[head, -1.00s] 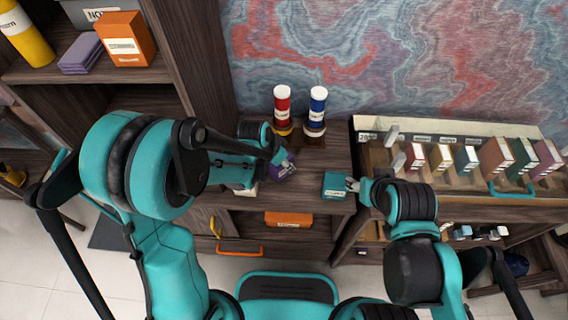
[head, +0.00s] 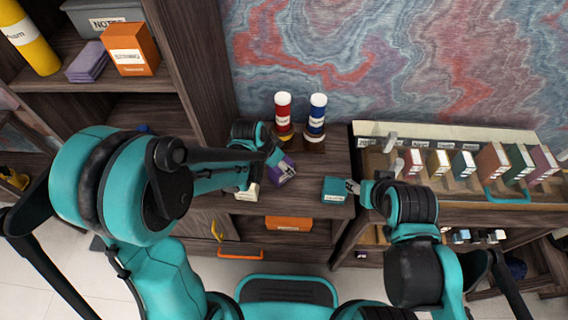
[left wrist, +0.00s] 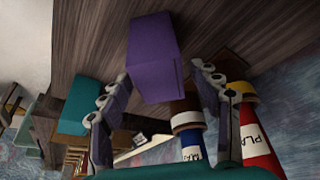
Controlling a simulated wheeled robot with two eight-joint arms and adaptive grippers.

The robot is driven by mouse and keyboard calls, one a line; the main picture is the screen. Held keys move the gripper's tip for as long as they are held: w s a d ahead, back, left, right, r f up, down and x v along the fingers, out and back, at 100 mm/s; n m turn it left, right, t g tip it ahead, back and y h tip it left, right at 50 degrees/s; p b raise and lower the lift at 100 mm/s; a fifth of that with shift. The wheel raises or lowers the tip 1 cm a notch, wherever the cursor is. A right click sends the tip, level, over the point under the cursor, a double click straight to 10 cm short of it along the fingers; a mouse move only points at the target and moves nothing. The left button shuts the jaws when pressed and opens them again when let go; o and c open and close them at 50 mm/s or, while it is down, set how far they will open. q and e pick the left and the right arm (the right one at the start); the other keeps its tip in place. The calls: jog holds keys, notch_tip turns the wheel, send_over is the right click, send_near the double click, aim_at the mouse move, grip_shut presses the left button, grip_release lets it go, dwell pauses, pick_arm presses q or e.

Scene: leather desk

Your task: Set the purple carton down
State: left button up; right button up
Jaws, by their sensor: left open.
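The purple carton (head: 286,171) is on the dark wood desk top, left of the teal carton (head: 335,184). In the left wrist view the purple carton (left wrist: 153,55) stands between and just beyond my left gripper's fingertips. My left gripper (left wrist: 160,84) is open, with a finger spread on each side of the carton and a visible gap. In the head view my left gripper (head: 275,162) is beside the carton and partly hides it. My right gripper (head: 352,187) is at the right side of the teal carton; its finger gap is too small to judge.
A red bottle (head: 283,112) and a blue bottle (head: 317,114) stand behind the purple carton. A cream carton (head: 249,192) is at its left, partly hidden by my arm. A rack of cartons (head: 470,190) fills the right. Desk between the purple and teal cartons is clear.

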pick_arm(q)
jog(key=p+v, duration=0.2)
jog(key=v, duration=0.5)
jog(key=shift+s+r+p, duration=0.1)
jog(key=shift+r+p, duration=0.2)
jog(key=s+a+r+n+t+y, duration=0.3)
jog(key=s+a+r+n, duration=0.5)
jog(key=s+a+r, duration=0.2)
jog(key=shift+s+a+n+t, duration=0.3)
jog(key=shift+s+a+t, duration=0.1)
jog(key=shift+s+a, duration=0.45)
jog(key=o, duration=0.5)
jog(key=shift+s+a, duration=0.25)
